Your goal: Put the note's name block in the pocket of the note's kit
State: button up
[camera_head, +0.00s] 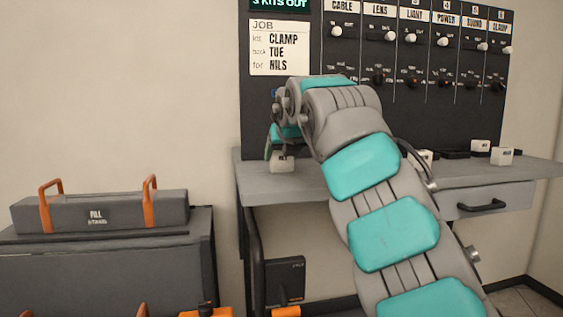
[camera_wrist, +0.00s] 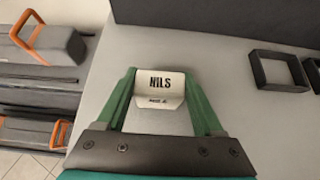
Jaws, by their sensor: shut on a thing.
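The note (camera_head: 279,48) on the dark board reads JOB, CLAMP, TUE and NILS. My gripper (camera_wrist: 159,76) has its two green fingers on either side of a white name block (camera_wrist: 160,90) that reads NILS. In the head view the white block (camera_head: 281,164) sits below my gripper (camera_head: 280,150), at the left end of the grey desk (camera_head: 290,187); I cannot tell whether it touches the desk. The kit named CLAMP is not clearly seen; a CLAMP label (camera_head: 501,28) is at the board's far right. No kit pocket is identifiable.
Other white blocks (camera_head: 502,156) and dark low shapes stand on the desk's right side. A black square frame (camera_wrist: 278,70) lies on the desk. A grey case marked FILL (camera_head: 98,212) with orange handles stands left. Switches and knobs fill the board (camera_head: 285,100).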

aim_at(281, 151)
jog(key=shift+a+r, duration=0.1)
jog(key=shift+s+a+r, duration=0.1)
jog(key=shift+a+r, duration=0.05)
jog(key=shift+r, duration=1.4)
